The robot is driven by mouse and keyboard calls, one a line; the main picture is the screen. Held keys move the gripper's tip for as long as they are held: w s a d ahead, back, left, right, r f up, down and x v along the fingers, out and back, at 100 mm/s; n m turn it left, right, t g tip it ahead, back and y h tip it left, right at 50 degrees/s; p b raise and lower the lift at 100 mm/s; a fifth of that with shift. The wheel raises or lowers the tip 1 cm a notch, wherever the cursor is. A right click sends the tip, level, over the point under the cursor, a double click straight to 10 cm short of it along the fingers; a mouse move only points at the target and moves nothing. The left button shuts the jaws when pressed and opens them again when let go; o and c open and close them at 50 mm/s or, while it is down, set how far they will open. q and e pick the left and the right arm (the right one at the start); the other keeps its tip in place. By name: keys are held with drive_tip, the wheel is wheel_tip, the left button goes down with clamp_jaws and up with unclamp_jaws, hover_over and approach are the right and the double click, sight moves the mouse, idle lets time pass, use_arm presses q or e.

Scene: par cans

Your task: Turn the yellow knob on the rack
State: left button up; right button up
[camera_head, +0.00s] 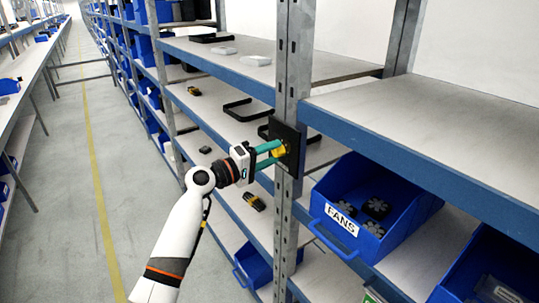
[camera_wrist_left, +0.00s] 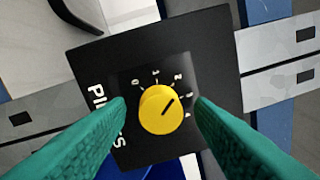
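The yellow knob (camera_head: 279,150) sits on a black panel (camera_head: 291,133) fixed to the rack's metal upright. Numbers run around the knob's upper and right side on the panel (camera_wrist_left: 203,42). My left gripper (camera_head: 277,154) reaches the panel from the left. Its green fingers (camera_wrist_left: 160,104) are open on either side of the knob, with a gap showing on each side. My right gripper is not in view.
A blue bin labelled FANS (camera_head: 335,229) stands on the shelf right of the upright (camera_head: 292,60). The shelf edge (camera_head: 420,165) juts out right of the panel. The aisle floor (camera_head: 75,200) at left is clear.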

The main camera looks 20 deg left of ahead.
use_arm(q)
drive_tip(key=shift+s+a+f, duration=0.15)
drive_tip(key=shift+s+a, duration=0.15)
drive_tip(key=shift+s, duration=0.1)
drive_tip(key=b+v, duration=0.4)
drive_tip(key=v, duration=0.7)
